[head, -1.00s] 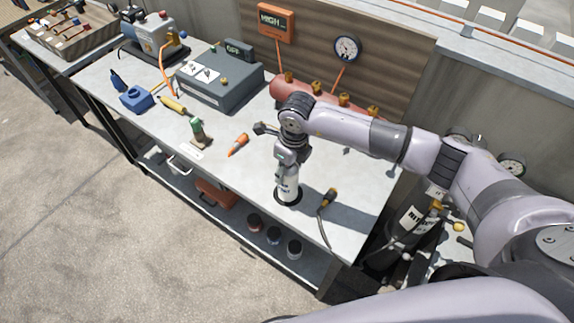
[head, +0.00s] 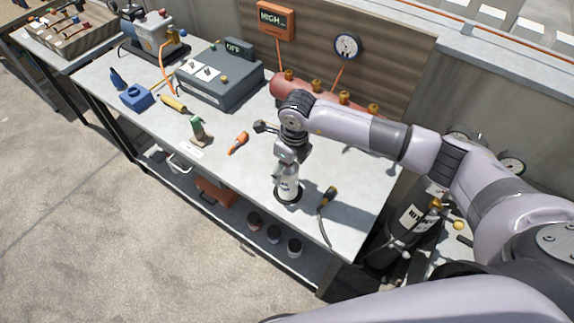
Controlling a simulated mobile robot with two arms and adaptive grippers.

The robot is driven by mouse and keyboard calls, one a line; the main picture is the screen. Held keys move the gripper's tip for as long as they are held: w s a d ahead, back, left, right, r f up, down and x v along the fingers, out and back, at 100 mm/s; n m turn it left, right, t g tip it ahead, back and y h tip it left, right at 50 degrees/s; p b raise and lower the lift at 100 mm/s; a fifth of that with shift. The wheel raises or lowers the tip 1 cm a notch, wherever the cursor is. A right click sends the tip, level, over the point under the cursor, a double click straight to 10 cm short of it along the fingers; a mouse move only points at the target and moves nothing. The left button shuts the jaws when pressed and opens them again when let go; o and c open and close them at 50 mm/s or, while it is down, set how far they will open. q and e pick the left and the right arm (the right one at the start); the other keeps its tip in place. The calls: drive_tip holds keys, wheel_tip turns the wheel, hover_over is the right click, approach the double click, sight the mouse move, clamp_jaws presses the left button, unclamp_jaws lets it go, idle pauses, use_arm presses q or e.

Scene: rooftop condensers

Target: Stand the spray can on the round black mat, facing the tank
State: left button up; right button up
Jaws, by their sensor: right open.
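The white spray can (head: 288,188) stands upright on the round black mat (head: 289,201), near the front edge of the bench. Only a thin rim of the mat shows around its foot. My right gripper (head: 282,172) points down at the top of the can, its jaws open beside the can's upper part. The gripper hides part of the can's top, so I cannot tell which way it faces. A red tank (head: 328,107) with brass valves lies at the back of the bench, partly behind my right arm. My left gripper is not in view.
An orange tool (head: 238,143) and a green-topped bottle (head: 198,130) lie left of the can. A screwdriver-like tool with a cable (head: 327,202) lies to its right. A grey box (head: 220,80) stands farther back. Several jars sit on the lower shelf. Bare bench lies between these.

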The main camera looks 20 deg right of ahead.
drive_tip(key=r+b, duration=0.1)
drive_tip(key=r, duration=0.2)
drive_tip(key=r+b, duration=0.1)
drive_tip(key=r, duration=0.3)
drive_tip(key=s+r+b, duration=0.1)
drive_tip(key=r+b, duration=0.1)
drive_tip(key=r, duration=0.1)
drive_tip(key=shift+d+r, duration=0.4)
drive_tip(key=shift+s+r, duration=0.1)
drive_tip(key=shift+r, duration=0.55)
